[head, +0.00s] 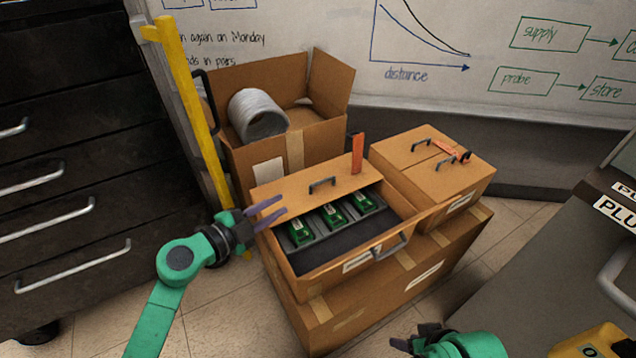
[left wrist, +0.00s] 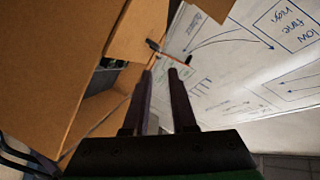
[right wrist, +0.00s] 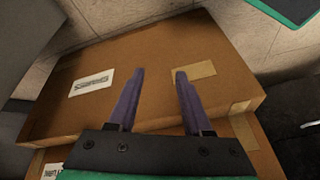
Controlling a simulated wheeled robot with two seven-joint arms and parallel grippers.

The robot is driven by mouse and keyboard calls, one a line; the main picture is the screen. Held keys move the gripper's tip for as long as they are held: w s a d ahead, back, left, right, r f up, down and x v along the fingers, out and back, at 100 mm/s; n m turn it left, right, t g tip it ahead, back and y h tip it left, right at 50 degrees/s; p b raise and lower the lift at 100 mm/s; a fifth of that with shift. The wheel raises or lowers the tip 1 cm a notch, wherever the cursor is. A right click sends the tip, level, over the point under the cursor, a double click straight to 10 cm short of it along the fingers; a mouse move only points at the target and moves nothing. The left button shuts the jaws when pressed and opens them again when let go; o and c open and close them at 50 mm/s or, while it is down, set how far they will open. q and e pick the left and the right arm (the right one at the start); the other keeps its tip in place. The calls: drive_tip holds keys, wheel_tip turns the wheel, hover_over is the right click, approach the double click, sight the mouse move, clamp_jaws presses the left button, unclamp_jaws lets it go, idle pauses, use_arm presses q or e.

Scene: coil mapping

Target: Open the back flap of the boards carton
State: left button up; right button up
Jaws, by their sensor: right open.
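My left gripper (head: 273,211) is open and empty at the carton's left side, beside the back flap. My right gripper (head: 398,344) is open and empty low in front; its fingers show in the right wrist view (right wrist: 158,75).
A closed carton (head: 432,167) with handles stands right of the boards carton. Behind is an open carton (head: 316,140) holding a grey roll (head: 257,116). A yellow post (head: 190,100) rises behind my left gripper. Dark drawers (head: 70,170) stand left, a grey cabinet (head: 560,230) right.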

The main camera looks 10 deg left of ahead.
sight(321, 182)
use_arm(q)
drive_tip(key=b+x, duration=0.2)
drive_tip(key=x, duration=0.5)
drive_tip(key=b+x, duration=0.2)
drive_tip(key=x, duration=0.4)
drive_tip(key=shift+w+d+f, duration=0.1)
drive_tip(key=shift+d+f, duration=0.05)
drive_tip(key=shift+d, duration=0.35)
drive_tip(key=shift+w+d, duration=0.1)
drive_tip(key=shift+w, duration=0.05)
clamp_jaws()
use_arm(e)
drive_tip(key=w+a+f+t+y, duration=0.3)
drive_tip(key=a+f+t, duration=0.1)
drive_tip(key=a, duration=0.5)
drive_tip(key=shift+t+y, duration=0.4)
drive_tip(key=shift+t, duration=0.3)
drive_tip(key=shift+f, duration=0.1)
